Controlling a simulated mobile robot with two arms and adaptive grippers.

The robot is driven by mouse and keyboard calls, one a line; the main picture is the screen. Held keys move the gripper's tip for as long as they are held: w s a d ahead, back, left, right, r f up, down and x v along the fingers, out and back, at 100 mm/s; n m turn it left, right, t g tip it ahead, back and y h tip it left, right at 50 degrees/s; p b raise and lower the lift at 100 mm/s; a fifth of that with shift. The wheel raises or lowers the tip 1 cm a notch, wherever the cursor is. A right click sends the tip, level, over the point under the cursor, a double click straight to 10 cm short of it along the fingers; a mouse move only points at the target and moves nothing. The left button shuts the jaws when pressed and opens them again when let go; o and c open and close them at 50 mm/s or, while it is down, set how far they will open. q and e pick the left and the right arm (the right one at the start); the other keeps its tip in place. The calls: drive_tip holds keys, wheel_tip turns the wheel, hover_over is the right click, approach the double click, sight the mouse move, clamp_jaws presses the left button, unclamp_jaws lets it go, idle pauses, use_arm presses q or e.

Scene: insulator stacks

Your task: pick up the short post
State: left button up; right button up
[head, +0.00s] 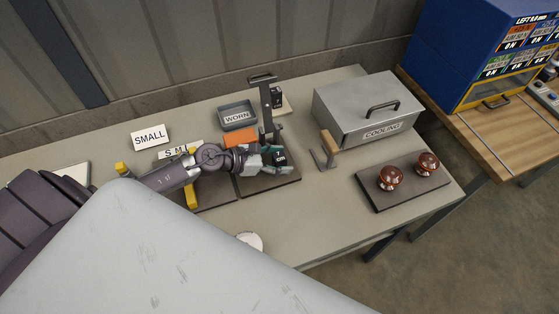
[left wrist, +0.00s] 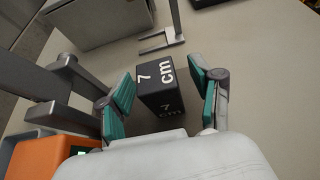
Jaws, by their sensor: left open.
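A black block marked "7 cm" (left wrist: 160,88), which may be the short post, stands between the open fingers of my left gripper (left wrist: 160,82) in the left wrist view. A gap shows on each side between it and the teal finger pads. In the head view the block (head: 279,158) is partly hidden by my left gripper (head: 284,160), which reaches in from the left over a dark board (head: 258,184). My right gripper is not in view.
A upright measuring stand (head: 266,105) and an orange box (head: 240,137) are close to the gripper. A "WORN" tray (head: 237,117), a grey "COOLING" box (head: 350,110), a wooden-handled tool (head: 328,146) and a board with two red-brown insulators (head: 390,177) stand around. The front tabletop is mostly clear.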

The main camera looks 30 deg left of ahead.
use_arm(q)
clamp_jaws()
